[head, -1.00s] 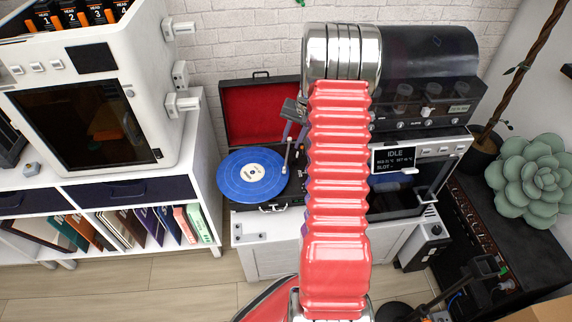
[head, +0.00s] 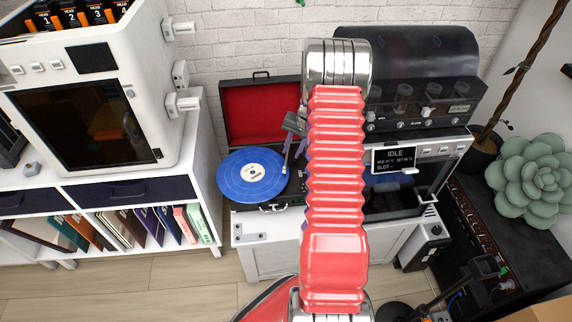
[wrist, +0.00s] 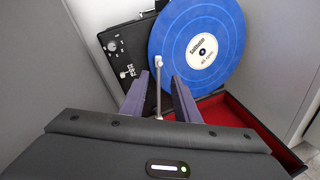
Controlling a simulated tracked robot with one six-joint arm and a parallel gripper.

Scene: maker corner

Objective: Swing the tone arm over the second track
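The record player (head: 268,207) stands open on a white cabinet with a blue record (head: 252,175) on its platter. In the wrist view the blue record (wrist: 196,47) shows a cream label and ring-shaped track lines. The pale tone arm (wrist: 158,88) stands between my two purple fingers, its head end close to the record's edge. My gripper (wrist: 159,80) is open, with a gap visible on both sides of the tone arm. In the head view my gripper (head: 292,135) is above the player's right part, partly hidden by my red arm. The tone arm's height above the record cannot be told.
The player's red-lined lid (head: 261,110) stands open behind the record. A white printer (head: 85,90) on a shelf is to the left. The space in front of the player is open.

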